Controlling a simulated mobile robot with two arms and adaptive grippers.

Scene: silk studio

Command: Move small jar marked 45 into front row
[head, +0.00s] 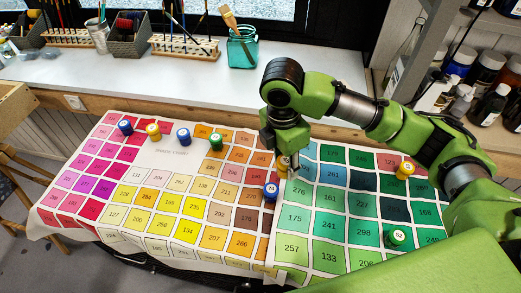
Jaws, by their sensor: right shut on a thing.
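My right gripper (290,162) reaches down over the middle of the colour chart, shut on a small yellow jar (281,170) that it partly hides. That jar's number cannot be read, and I cannot tell whether it touches the chart. A blue jar (271,191) stands just in front of it. Along the chart's back left stand a blue jar (125,127), a yellow jar (153,130), another blue jar (183,137) and a green jar (216,142). A yellow jar (404,170) and a green jar that seems marked 52 (395,237) stand on the right. No 45 is readable. My left gripper is out of view.
The numbered colour chart (150,158) covers the table and hangs over its front edge. Behind it, a white counter (190,80) holds brush racks and a teal glass jar (242,48). A shelf with dark bottles (487,68) stands at the right.

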